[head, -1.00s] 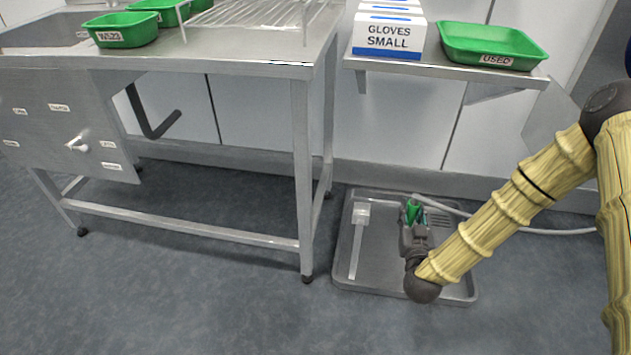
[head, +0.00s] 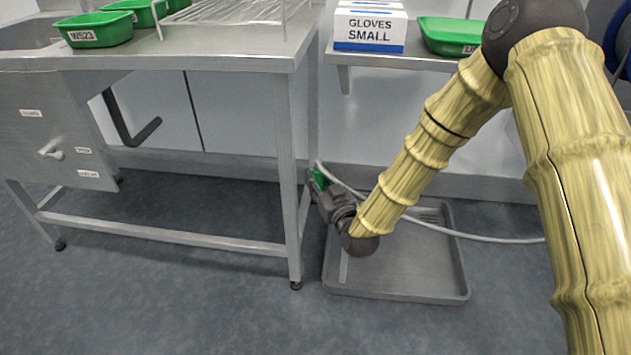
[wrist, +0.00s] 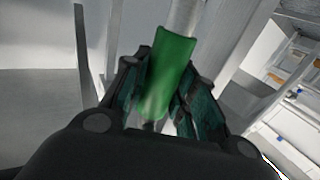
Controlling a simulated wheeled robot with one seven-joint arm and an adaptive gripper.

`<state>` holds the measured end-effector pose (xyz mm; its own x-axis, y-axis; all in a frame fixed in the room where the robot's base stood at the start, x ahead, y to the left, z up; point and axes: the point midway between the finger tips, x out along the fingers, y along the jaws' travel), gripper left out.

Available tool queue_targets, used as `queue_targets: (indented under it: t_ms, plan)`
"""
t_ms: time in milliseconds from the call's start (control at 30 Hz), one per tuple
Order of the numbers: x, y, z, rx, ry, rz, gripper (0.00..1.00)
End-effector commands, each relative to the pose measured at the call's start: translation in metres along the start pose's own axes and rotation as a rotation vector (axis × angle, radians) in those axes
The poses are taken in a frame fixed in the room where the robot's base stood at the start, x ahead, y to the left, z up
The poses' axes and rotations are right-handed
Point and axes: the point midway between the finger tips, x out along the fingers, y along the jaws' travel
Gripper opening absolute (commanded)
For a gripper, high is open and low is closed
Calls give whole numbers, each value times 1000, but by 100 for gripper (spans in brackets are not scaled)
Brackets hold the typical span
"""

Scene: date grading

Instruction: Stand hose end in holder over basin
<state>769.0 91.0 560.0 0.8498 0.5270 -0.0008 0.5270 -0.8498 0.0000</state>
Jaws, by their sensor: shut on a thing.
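My gripper (head: 322,188) is shut on the green hose end (wrist: 168,75), which is held between the two dark fingers in the wrist view. In the head view the green grip (head: 318,178) shows at the fingertips, above the back left of the basin. The grey hose (head: 470,237) runs from the gripper behind my arm and off to the right. The grey basin (head: 462,280) is a shallow tray on the floor. A pale upright strip (head: 344,266), seemingly part of the holder, shows below my wrist; the rest is hidden by my gripper and arm.
A steel table (head: 235,60) with green trays (head: 95,30) stands at left; its near leg (head: 288,180) is close to my gripper. A shelf (head: 410,57) with glove boxes (head: 370,30) and a green tray (head: 448,36) hangs above the basin. The floor in front is clear.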

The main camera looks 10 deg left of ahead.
Motion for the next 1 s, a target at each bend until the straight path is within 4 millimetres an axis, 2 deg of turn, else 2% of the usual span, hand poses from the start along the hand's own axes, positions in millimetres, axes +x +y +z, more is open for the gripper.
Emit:
queue_targets:
  t_ms: [1000]
  plan:
    - [-2,105,28,0,2,4,0]
